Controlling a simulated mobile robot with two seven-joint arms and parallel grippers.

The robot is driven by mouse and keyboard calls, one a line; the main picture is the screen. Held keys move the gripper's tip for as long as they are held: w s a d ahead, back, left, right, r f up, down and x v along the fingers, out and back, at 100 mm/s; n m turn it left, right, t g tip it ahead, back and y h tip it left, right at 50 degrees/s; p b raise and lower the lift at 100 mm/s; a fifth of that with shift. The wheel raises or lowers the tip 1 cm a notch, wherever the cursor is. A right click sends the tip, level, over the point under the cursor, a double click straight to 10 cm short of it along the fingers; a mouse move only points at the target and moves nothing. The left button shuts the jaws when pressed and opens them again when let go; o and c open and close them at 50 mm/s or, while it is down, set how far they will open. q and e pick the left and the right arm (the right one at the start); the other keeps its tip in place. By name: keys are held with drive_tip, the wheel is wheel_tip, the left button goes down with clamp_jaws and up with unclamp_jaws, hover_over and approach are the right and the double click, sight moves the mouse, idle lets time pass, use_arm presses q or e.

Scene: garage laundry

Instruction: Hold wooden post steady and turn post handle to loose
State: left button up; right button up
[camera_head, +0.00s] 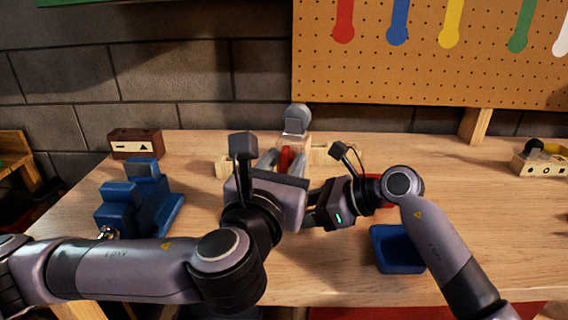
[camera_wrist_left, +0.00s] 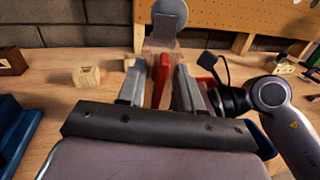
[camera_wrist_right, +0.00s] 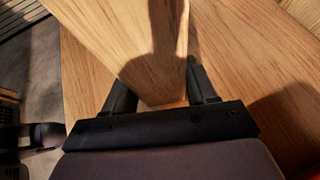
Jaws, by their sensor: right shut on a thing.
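The wooden post (camera_head: 303,140) stands near the middle of the table, with a grey rounded head (camera_head: 297,118) on top. A red handle (camera_head: 286,158) is on its near side. My left gripper (camera_wrist_left: 158,82) is open, its two grey fingers on either side of the red handle (camera_wrist_left: 162,76), which sits between them with gaps showing. My right gripper (camera_wrist_right: 158,84) is shut on the wooden post (camera_wrist_right: 160,60), seen close between its dark fingers in the right wrist view. In the head view the right fingertips and the lower post are hidden behind my left gripper.
Blue blocky fixtures (camera_head: 140,205) stand at the left, near a brown box (camera_head: 136,143). A blue bin (camera_head: 397,249) is at the front right. A small wooden block (camera_wrist_left: 87,76) lies left of the post. A pegboard (camera_head: 430,70) stands behind. The table's right side is mostly clear.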

drive_tip(key=shift+r, duration=0.1)
use_arm(q)
clamp_jaws()
drive_tip(key=shift+n, duration=0.4)
drive_tip(key=n, duration=0.3)
drive_tip(key=shift+n, duration=0.4)
drive_tip(key=n, duration=1.4)
drive_tip(key=shift+a+f, duration=0.1)
